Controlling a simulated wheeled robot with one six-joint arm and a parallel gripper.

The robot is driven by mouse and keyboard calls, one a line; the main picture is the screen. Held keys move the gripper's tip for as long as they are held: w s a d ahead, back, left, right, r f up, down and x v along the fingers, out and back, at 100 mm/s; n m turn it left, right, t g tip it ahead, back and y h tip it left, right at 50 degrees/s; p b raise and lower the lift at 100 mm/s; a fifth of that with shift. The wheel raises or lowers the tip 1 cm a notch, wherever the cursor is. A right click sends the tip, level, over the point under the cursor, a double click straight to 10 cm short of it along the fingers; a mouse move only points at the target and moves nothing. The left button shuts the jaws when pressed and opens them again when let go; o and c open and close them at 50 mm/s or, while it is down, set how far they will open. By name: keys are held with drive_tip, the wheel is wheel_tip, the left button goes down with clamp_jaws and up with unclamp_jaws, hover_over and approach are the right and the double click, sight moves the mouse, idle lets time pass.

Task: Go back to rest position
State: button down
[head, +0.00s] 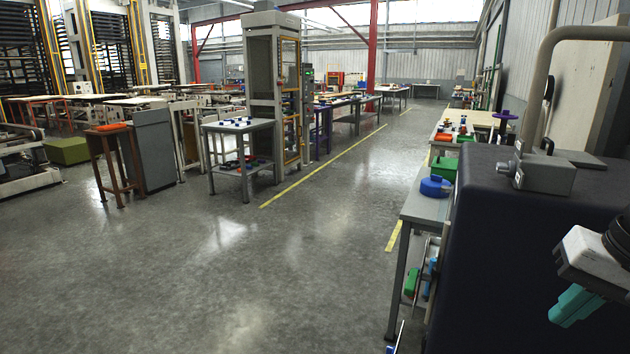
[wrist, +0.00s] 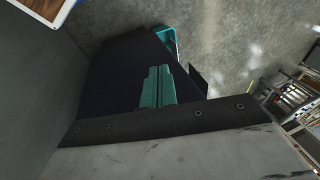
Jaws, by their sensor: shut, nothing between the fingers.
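My gripper (head: 577,306) shows at the right edge of the head view, with teal fingers pointing down and to the left. In the wrist view the teal fingers (wrist: 157,88) lie side by side, shut, with nothing between them. They are over a dark surface with a grey edge. The rest of my arm is mostly cut off at the right of the head view.
A long workbench (head: 424,206) stands at the right, with a blue round object (head: 436,187) and a green bin (head: 443,168) on it. A grey table (head: 237,126) stands beside a tall press cabinet (head: 262,85). The grey floor (head: 230,270) between is clear.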

drive_tip(key=s+a+f+n+g+h, duration=0.1)
drive_tip(key=s+a+f+n, duration=0.1)
drive_tip(key=s+a+n, duration=0.3)
drive_tip(key=shift+a+n+g+h, duration=0.3)
drive_tip(key=shift+a+g, duration=0.1)
drive_tip(key=shift+a, duration=0.65)
drive_tip(key=shift+w, duration=0.1)
idle(0.4)
